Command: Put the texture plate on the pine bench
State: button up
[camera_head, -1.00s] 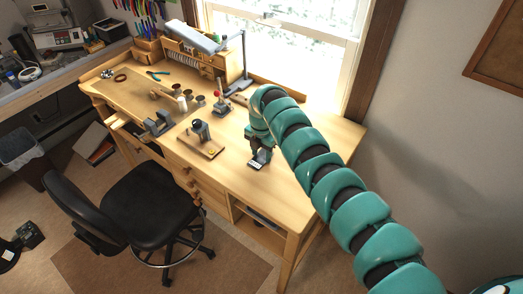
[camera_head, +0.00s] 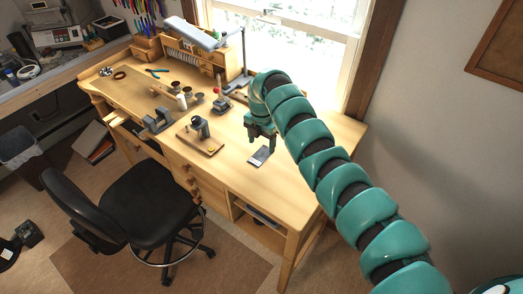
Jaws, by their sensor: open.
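The texture plate (camera_head: 262,156), a small flat grey piece, lies on the pine bench (camera_head: 298,158) on the right part of its top, near the front edge. My gripper (camera_head: 260,143) is open just above and behind the plate, pointing down. The fingers look clear of the plate, though they are small in this view. My teal segmented arm reaches in from the lower right and hides part of the bench top behind it.
Left of the plate stands a wooden board with a grey device (camera_head: 200,133). A small vise (camera_head: 157,121) sits farther left. A red-handled tool (camera_head: 219,100) and a lamp (camera_head: 240,70) stand behind. A black chair (camera_head: 145,210) is in front. The bench's right end is clear.

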aim_at(262, 155)
notch_tip(262, 155, up, 8)
jog(key=b, duration=0.2)
jog(key=shift+r, duration=0.15)
dwell(0.4)
